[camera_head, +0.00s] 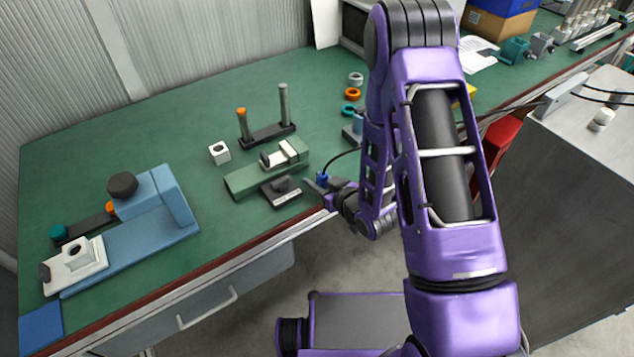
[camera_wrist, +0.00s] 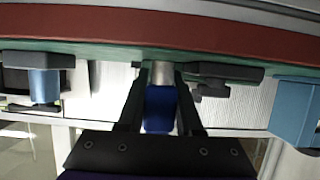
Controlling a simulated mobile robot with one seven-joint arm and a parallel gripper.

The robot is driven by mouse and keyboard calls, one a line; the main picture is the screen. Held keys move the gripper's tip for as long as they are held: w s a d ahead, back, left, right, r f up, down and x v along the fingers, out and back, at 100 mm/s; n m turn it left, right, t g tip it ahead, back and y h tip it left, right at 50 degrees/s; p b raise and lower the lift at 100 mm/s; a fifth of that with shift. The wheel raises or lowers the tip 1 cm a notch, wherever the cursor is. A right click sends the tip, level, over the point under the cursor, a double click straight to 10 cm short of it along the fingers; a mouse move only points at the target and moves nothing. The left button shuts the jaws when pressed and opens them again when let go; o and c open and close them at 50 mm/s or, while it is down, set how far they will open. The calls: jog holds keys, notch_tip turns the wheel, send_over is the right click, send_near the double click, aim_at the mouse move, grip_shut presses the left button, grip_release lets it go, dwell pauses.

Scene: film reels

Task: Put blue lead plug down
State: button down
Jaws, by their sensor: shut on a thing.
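The blue lead plug (camera_head: 322,177) is between the fingers of my gripper (camera_head: 328,185) at the front edge of the green bench, with a black lead running from it up to the right. In the wrist view the blue plug (camera_wrist: 160,108) sits between the two dark fingers (camera_wrist: 161,85), with a grey cylindrical end beyond it. My gripper is shut on the plug. I cannot tell whether the plug touches the bench top (camera_head: 150,140).
Left of my gripper are a small dark block (camera_head: 282,190), a green fixture (camera_head: 245,181) and a two-post stand (camera_head: 267,133). A blue press (camera_head: 160,220) stands further left. Orange (camera_head: 352,95) and teal (camera_head: 349,110) rings lie behind. Bare bench shows between press and fixture.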

jog(key=shift+f, duration=0.2)
jog(key=shift+f, duration=0.15)
jog(key=c, duration=0.6)
grip_release()
